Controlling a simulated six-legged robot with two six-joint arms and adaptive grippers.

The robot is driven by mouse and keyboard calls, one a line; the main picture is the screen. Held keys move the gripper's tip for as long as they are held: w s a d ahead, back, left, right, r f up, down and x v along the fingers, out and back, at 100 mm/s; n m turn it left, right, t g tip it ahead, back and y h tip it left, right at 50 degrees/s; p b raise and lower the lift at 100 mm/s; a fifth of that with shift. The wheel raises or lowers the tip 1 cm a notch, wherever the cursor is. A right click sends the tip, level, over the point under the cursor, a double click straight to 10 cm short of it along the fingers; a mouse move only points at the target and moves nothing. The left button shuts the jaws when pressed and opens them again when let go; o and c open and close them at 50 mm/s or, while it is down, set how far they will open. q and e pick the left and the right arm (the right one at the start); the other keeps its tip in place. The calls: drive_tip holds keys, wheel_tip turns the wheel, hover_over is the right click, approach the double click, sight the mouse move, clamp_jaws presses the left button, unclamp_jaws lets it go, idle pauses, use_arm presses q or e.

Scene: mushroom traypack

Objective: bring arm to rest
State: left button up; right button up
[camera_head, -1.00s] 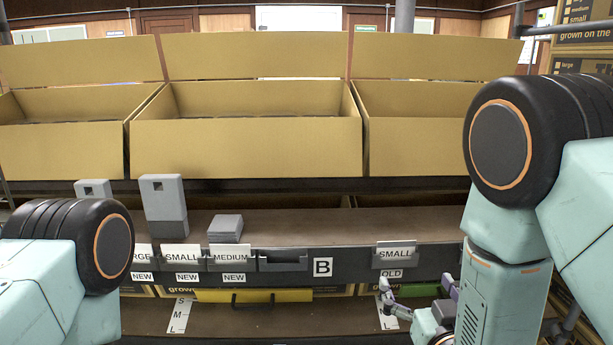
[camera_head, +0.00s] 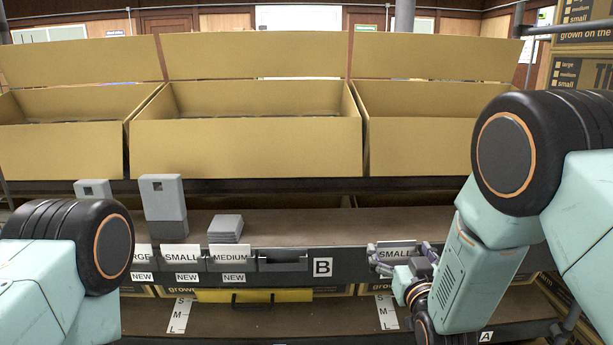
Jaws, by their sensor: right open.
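My right gripper (camera_head: 401,256) is open in front of the shelf edge, at the right "SMALL" label card (camera_head: 396,247). Its fingers overlap the lower part of that card in the picture; I cannot tell whether they touch it. I see nothing held between the fingers. My right arm comes down from the upper right. My left arm shows only as a joint and link at the lower left; its gripper is out of view.
Three open cardboard boxes (camera_head: 246,147) stand on the upper shelf. The lower shelf (camera_head: 320,225) holds grey stacks (camera_head: 163,207) at left, and a smaller grey stack (camera_head: 226,228). Below are a yellow drawer front (camera_head: 253,296) and size strips (camera_head: 180,315). The shelf's middle is bare.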

wheel_tip(320, 180, up, 11)
drive_tip(key=p, duration=0.8)
drive_tip(key=shift+s, duration=0.15)
drive_tip(key=shift+f, duration=0.15)
